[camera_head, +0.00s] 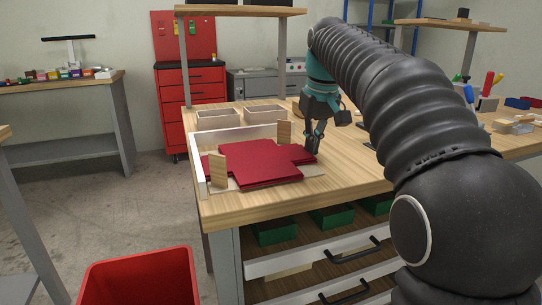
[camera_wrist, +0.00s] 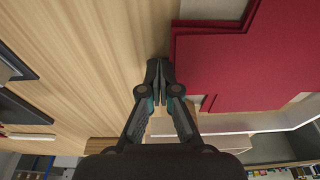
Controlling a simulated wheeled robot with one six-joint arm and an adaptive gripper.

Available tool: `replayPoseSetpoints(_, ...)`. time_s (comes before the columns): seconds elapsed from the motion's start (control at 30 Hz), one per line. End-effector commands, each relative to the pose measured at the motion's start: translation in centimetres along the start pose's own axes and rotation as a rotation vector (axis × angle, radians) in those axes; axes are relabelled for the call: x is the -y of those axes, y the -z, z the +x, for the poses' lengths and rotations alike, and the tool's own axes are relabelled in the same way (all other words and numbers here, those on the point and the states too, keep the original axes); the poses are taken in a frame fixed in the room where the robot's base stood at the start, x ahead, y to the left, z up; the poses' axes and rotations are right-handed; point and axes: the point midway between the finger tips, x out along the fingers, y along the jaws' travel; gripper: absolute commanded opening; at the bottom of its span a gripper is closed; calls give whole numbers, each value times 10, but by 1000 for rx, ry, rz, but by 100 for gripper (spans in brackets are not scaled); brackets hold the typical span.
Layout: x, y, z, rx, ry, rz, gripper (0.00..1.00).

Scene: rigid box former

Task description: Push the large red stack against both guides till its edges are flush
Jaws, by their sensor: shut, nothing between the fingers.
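The large red stack (camera_head: 262,172) is made of flat cross-shaped sheets lying on the bench, with several edges offset from one another. It also shows in the wrist view (camera_wrist: 240,72), where its layers are staggered. A white back guide (camera_head: 238,136) and a white left guide (camera_head: 201,180) form a corner around it. My gripper (camera_head: 314,149) is shut and empty, pointing down at the stack's right side. In the wrist view its fingertips (camera_wrist: 160,66) are right beside the stack's edge; I cannot tell whether they touch.
Two upright wooden blocks (camera_head: 218,171) and (camera_head: 284,133) stand at the stack's left and back. Two open trays (camera_head: 218,119) sit behind the back guide. Bare bench (camera_head: 350,176) lies to the right. A red bin (camera_head: 140,277) stands on the floor in front.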

Motion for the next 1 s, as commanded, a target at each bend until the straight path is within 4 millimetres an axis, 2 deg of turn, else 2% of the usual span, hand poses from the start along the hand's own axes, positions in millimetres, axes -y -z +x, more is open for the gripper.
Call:
replayPoseSetpoints(0.53, 2, 0, -1, 0, 1, 0, 0)
replayPoseSetpoints(1.0, -2, 6, -27, -1, 0, 0, 0)
